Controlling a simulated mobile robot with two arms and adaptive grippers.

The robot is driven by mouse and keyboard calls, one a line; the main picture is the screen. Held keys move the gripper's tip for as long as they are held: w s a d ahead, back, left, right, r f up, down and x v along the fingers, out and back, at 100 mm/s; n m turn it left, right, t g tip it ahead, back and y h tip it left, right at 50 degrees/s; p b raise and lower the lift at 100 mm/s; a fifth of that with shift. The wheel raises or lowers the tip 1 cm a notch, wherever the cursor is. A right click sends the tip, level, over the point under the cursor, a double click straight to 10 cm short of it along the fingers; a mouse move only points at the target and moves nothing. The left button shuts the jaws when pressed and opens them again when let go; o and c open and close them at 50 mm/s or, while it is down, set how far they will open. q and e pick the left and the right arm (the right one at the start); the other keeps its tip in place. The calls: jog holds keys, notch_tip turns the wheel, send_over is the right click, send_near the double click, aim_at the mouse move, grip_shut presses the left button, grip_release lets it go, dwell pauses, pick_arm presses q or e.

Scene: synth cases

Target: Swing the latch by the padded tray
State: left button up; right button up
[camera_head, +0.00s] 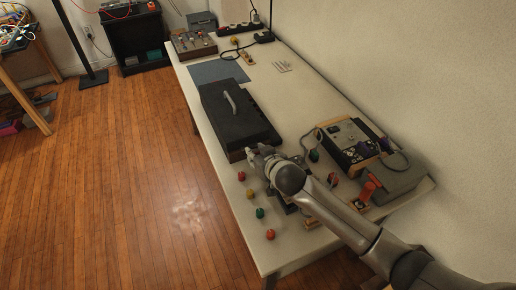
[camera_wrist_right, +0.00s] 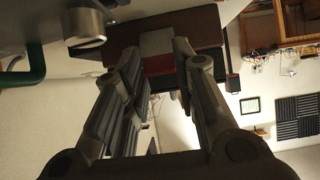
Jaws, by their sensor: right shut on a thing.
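A dark box (camera_head: 215,98) with a pale bar on its lid lies on the table. I cannot tell for sure whether it is the padded tray. My right gripper (camera_head: 256,156) is low over the table at the box's near end. In the right wrist view my right gripper (camera_wrist_right: 157,60) has its two fingers closed on a small red and grey piece (camera_wrist_right: 157,43) below a brown block (camera_wrist_right: 205,27). This piece may be the latch, but its joint is hidden. In the head view the gripper and wrist hide what is held. My left gripper is out of view.
Several coloured knobs, including a red one (camera_head: 270,235), line the table's front left edge. An instrument box (camera_head: 345,140) with cables and a grey case (camera_head: 395,181) stand to the right. A blue-grey mat (camera_head: 218,71) lies behind the dark box. The floor (camera_head: 120,180) at left is clear.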

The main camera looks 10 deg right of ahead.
jog(key=shift+w+a+r+g+h+p, duration=0.2)
jog(key=shift+w+r+g+p, duration=0.4)
jog(key=shift+p, duration=1.15)
jog(key=shift+w+a+r+g+h+p, duration=0.1)
jog(key=shift+w+r+g+h+p, duration=0.25)
jog(key=shift+g+p, duration=0.9)
jog(key=shift+w+f+p, duration=0.1)
jog(key=shift+f+p, duration=0.05)
jog(key=shift+p, duration=0.7)
jog(key=o, duration=1)
jog(key=shift+f, duration=0.1)
jog(key=v, duration=1.2)
